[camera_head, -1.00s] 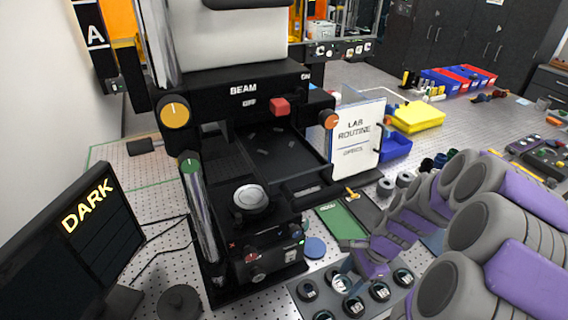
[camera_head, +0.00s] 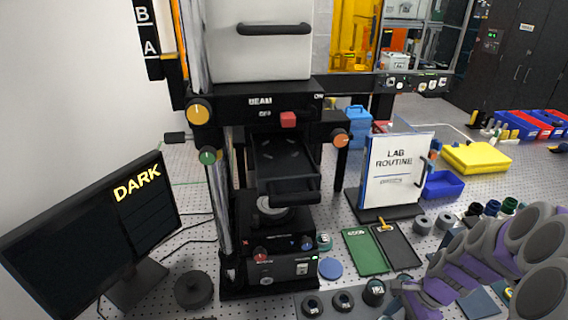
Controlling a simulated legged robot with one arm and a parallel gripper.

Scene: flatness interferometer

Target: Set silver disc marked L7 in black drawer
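The black drawer (camera_head: 262,168) of the interferometer is pulled out, with its handle (camera_head: 292,194) at the front. Small pads show on its floor and no disc is in it. A silver disc (camera_head: 272,206) lies on the stage below the drawer, partly hidden by it; I cannot read a mark on it. Several dark-rimmed round pieces, one of them here (camera_head: 343,300), sit in a grey holder at the bottom edge, and their labels are too small to read surely. My gripper (camera_head: 412,294) is low at the right, beside this holder; its fingertips and grip are unclear.
A DARK monitor (camera_head: 95,235) stands at left. Green (camera_head: 365,250) and black (camera_head: 398,245) mats lie right of the machine, before the LAB ROUTINE binder (camera_head: 395,172). A blue disc (camera_head: 331,268) and a black round knob-topped piece (camera_head: 194,290) lie on the perforated table.

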